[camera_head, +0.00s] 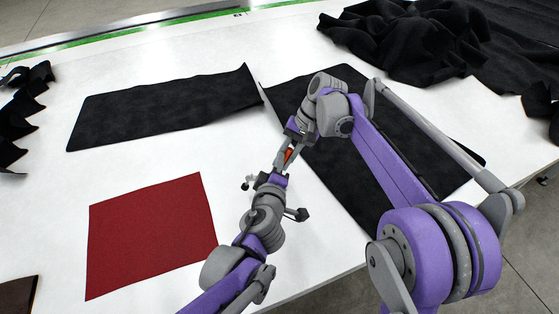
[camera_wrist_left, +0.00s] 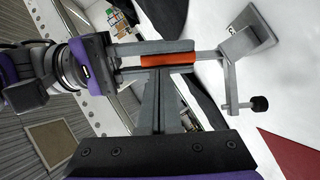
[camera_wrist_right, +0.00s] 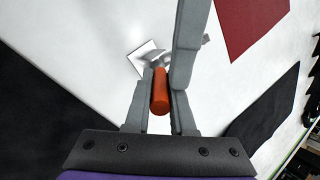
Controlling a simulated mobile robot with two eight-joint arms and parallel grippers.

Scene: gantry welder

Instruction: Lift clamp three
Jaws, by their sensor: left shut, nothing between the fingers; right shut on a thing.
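A clamp with an orange handle (camera_head: 288,155) is between my two grippers, above the white table. My right gripper (camera_head: 293,140) is shut on the handle, which lies between its fingers in the right wrist view (camera_wrist_right: 160,92). In the left wrist view the clamp's grey bar (camera_wrist_left: 205,58) runs out to the right, to a flat grey jaw (camera_wrist_left: 248,40) and a screw with a black knob (camera_wrist_left: 260,103). My left gripper (camera_head: 277,176) is shut and empty, with its fingertips close to the handle; I cannot tell whether they touch it. Part of the clamp is hidden by the grippers.
A red cloth (camera_head: 150,235) lies flat at left. A black panel (camera_head: 160,110) lies behind it, another (camera_head: 340,190) under my right arm. Black cloth (camera_head: 405,40) is heaped at the back right. White table (camera_head: 60,200) is bare around the red cloth.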

